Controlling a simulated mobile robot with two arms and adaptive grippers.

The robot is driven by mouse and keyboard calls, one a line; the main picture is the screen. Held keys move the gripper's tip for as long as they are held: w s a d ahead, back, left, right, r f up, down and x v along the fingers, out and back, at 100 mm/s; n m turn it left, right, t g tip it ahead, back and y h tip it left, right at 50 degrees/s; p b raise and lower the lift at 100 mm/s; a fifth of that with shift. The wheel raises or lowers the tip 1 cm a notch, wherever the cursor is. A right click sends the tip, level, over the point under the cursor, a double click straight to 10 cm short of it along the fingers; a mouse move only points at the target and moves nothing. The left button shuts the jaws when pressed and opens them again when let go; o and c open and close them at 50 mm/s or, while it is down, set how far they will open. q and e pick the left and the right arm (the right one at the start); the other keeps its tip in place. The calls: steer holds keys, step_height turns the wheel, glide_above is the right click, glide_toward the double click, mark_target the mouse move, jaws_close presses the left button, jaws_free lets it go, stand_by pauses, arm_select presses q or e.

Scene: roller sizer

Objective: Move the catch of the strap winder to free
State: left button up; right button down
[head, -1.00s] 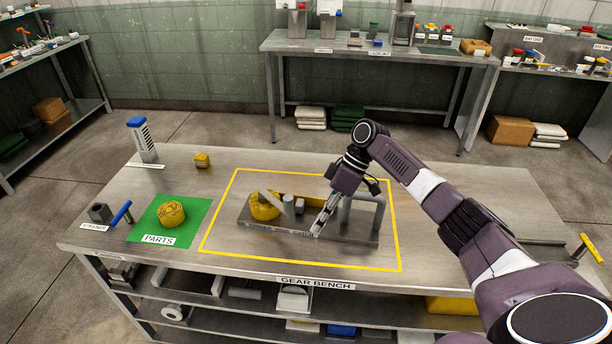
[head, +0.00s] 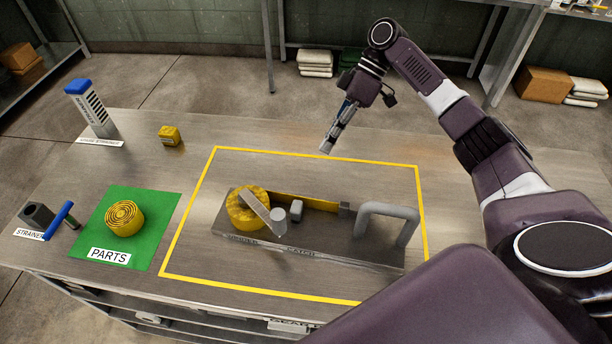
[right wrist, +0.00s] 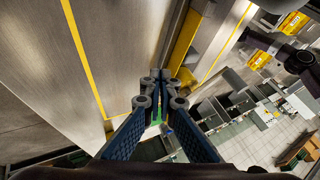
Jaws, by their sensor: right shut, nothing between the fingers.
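The strap winder (head: 365,248) is a long grey plate on the bench, with a yellow strap roll (head: 243,212) at its left end. A flat grey lever (head: 258,207) with a round knob (head: 278,221) lies across the roll. A small grey block (head: 296,210) stands right of the knob, behind the front label CATCH (head: 301,253); it looks like the catch, but its setting cannot be read. My right gripper (head: 327,148) is shut and empty, behind and above the winder, touching nothing; its closed fingers show in the right wrist view (right wrist: 160,76). My left gripper is out of view.
A grey loop handle (head: 388,210) rises at the winder's right end. A yellow outline (head: 420,200) surrounds the winder. Left of it are a green PARTS mat (head: 150,235) with a yellow coil (head: 124,218), a blue-handled tool (head: 58,220), a blue-topped upright (head: 92,110) and a yellow block (head: 169,136).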

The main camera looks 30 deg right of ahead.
mark_target(297, 211)
steer(key=p+x, duration=0.2)
steer(key=x, duration=0.7)
steer(key=shift+s+a+r+p, duration=0.15)
steer(key=shift+a+p, duration=0.1)
steer(key=shift+p, duration=0.15)
steer(key=shift+s+a+f+p, duration=0.15)
steer(key=shift+s+a+p, duration=0.35)
steer(key=shift+a, duration=0.05)
steer(key=shift+s+a+f+p, duration=0.15)
steer(key=shift+s+a+p, duration=0.35)
steer(key=shift+s+a, duration=0.35)
steer(key=shift+s, duration=0.1)
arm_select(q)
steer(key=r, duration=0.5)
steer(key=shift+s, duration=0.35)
arm_select(e)
steer(key=shift+a+f, duration=0.1)
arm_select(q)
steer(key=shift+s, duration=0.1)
